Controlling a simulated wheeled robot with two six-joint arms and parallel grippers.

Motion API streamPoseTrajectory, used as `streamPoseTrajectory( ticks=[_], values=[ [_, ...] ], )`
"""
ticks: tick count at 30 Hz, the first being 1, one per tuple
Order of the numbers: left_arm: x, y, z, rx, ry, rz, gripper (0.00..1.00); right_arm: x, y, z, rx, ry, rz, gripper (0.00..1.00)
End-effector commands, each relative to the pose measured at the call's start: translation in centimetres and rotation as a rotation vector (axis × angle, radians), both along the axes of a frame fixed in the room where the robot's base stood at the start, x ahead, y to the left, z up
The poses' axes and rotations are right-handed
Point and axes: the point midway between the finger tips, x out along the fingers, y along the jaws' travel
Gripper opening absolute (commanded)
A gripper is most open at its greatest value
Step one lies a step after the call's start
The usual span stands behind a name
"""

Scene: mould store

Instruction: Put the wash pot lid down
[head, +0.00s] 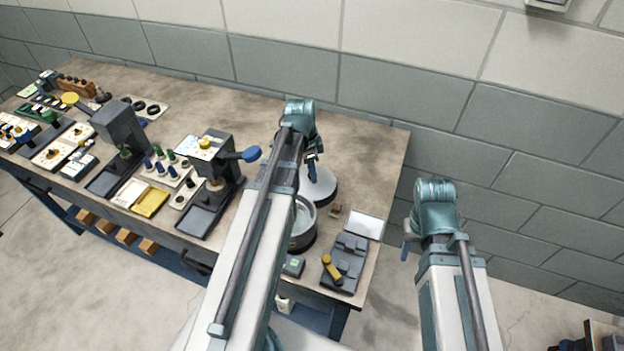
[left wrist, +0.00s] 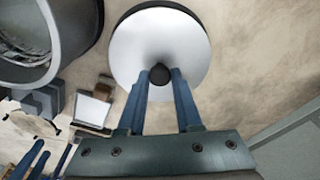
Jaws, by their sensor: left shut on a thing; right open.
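The wash pot lid (head: 322,187) is a pale round disc with a dark rim. In the left wrist view the lid (left wrist: 160,40) shows from above, with a dark knob at its middle. My left gripper (head: 313,176) is shut on the knob; its blue fingers (left wrist: 160,85) stand either side of it. The lid is beside the wash pot, over the bench; I cannot tell whether it touches the top. The wash pot (head: 304,232) is a dark round pot, open, partly hidden by my left arm. My right gripper (head: 408,243) is open, right of the bench, partly hidden by its arm.
The bench (head: 372,150) is bare behind and right of the lid. A grey device with a yellow handle (head: 346,262) and a white plate (head: 364,226) lie near the right edge. Presses (head: 212,165), trays and small tools fill the left side. A wall runs behind.

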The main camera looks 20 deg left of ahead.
Motion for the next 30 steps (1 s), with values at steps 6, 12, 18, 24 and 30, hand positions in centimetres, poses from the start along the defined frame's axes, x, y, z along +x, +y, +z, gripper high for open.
streamPoseTrajectory(
  ticks=[6, 12, 18, 24, 30],
  values=[
    [0.00, 0.00, -1.99, 0.000, 0.000, 0.000, 0.00, 0.00, 0.00, -2.00, 0.000, 0.000, 0.000, 0.50],
    [0.00, 0.00, -1.80, 0.000, 0.000, 0.000, 0.00, 0.00, 0.00, -1.80, 0.000, 0.000, 0.000, 0.50],
    [0.00, 0.01, -2.10, 0.000, 0.000, 0.000, 0.42, 0.00, 0.00, -2.10, 0.000, 0.000, 0.000, 0.50],
    [0.00, 0.01, -2.10, 0.000, 0.000, 0.000, 0.63, 0.00, 0.00, -2.09, 0.000, 0.000, 0.000, 0.50],
    [0.00, 0.00, -2.07, 0.000, 0.000, 0.000, 0.63, 0.00, 0.00, -2.07, 0.000, 0.000, 0.000, 0.50]
  ],
)
